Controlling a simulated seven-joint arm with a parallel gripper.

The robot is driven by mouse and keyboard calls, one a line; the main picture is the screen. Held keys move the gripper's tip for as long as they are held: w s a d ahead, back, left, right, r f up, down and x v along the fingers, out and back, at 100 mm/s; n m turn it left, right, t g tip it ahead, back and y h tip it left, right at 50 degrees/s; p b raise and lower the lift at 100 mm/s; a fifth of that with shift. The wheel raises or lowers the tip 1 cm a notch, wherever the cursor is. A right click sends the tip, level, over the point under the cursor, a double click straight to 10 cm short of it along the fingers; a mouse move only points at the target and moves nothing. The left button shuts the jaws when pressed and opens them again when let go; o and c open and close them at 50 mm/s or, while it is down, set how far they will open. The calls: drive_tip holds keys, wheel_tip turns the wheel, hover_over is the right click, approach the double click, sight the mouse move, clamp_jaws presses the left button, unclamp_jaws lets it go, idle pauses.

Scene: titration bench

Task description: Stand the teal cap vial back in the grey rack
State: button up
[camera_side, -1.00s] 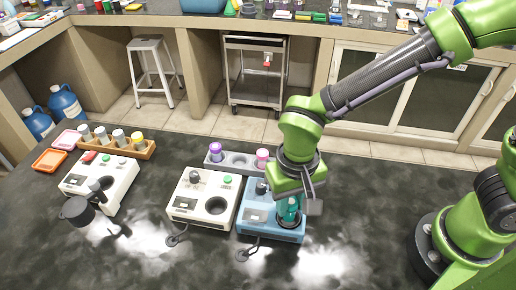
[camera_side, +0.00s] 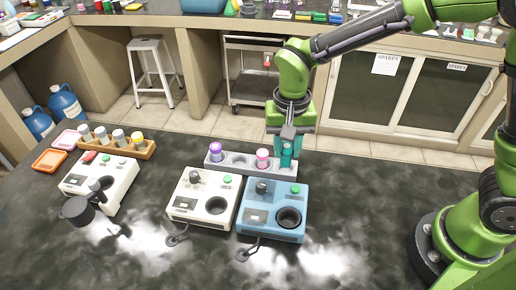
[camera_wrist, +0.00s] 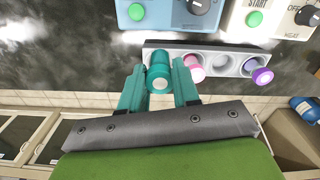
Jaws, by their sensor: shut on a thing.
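The teal cap vial (camera_wrist: 159,76) is held between the two teal fingers of my gripper (camera_wrist: 160,88) in the wrist view. In the side view my gripper (camera_side: 287,151) is at the right end of the grey rack (camera_side: 247,171), with the vial mostly hidden by the fingers. The vial looks upright. I cannot tell whether its base is in a rack hole or just above it. A pink cap vial (camera_side: 262,155) stands in the rack beside my gripper, and a purple cap vial (camera_side: 215,149) stands at the left end. At least one hole between them is empty.
A blue device (camera_side: 259,221) with an empty round well and a white device (camera_side: 193,211) stand in front of the rack. A wooden rack of vials (camera_side: 138,149) and another white device (camera_side: 108,170) are at left. The bench right of the blue device is clear.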

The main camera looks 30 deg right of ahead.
sight(287, 156)
drive_tip(key=shift+m, duration=0.4)
drive_tip(key=shift+w+d+f, duration=0.4)
drive_tip(key=shift+d+f, duration=0.05)
drive_tip(key=shift+f, duration=0.2)
drive_tip(key=shift+w+d+f, duration=0.4)
drive_tip(key=shift+f, duration=0.25)
drive_tip(key=shift+w+d+f, duration=0.4)
drive_tip(key=shift+d+f, duration=0.05)
drive_tip(key=shift+f, duration=0.2)
drive_tip(key=shift+f, duration=1.45)
idle(0.5)
drive_tip(key=o, duration=1.4)
drive_tip(key=shift+r, duration=3.05)
